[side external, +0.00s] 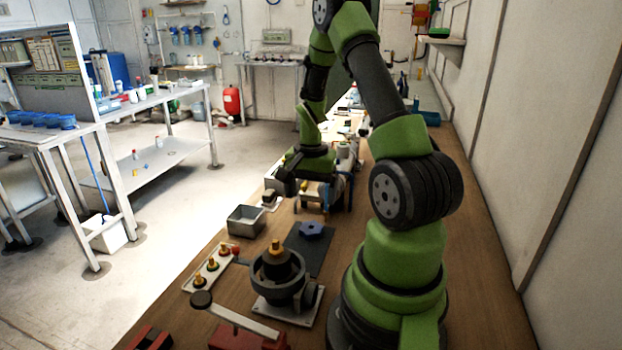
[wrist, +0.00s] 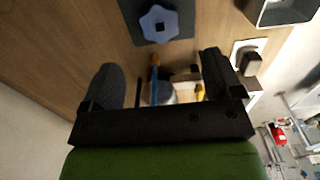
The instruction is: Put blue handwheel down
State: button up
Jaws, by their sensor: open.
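The blue handwheel (side external: 312,230) lies flat on a dark mat (side external: 322,262) on the wooden bench. In the wrist view the handwheel (wrist: 160,24) shows whole at the top, with its dark square centre visible, on the dark mat (wrist: 183,12). My gripper (wrist: 158,62) is open, its two black fingers wide apart, and nothing is held between them. The handwheel lies beyond the fingertips, clear of both. In the side view my gripper (side external: 288,180) is farther back along the bench than the handwheel; its fingertips are hard to make out there.
A metal tray (side external: 246,221) stands left of the mat. A dark round fixture (side external: 280,280) with a yellow-topped stem stands in front of it. A white strip with several yellow-topped parts (side external: 212,265) lies at left. Equipment crowds the bench behind my gripper.

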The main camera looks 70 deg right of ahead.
jog(key=w+a+r+n+t+h, duration=0.1)
jog(key=w+a+r+n+t, duration=0.15)
jog(key=a+r, duration=0.45)
jog(key=w+a+r+n+t, duration=0.1)
jog(key=a+r+n, duration=0.25)
jog(key=r, duration=0.45)
jog(key=s+a+r+n+t+y, duration=0.1)
jog(key=s+a+r+n+t, duration=0.1)
jog(key=a, duration=0.5)
jog(key=s+a+r+n+t+y, duration=0.1)
jog(key=s+a+r+n+y, duration=0.1)
jog(key=s+a+r+n, duration=0.3)
jog(key=a+n, duration=0.1)
jog(key=a, duration=0.1)
jog(key=shift+s+a+t, duration=0.35)
jog(key=shift+a, duration=0.05)
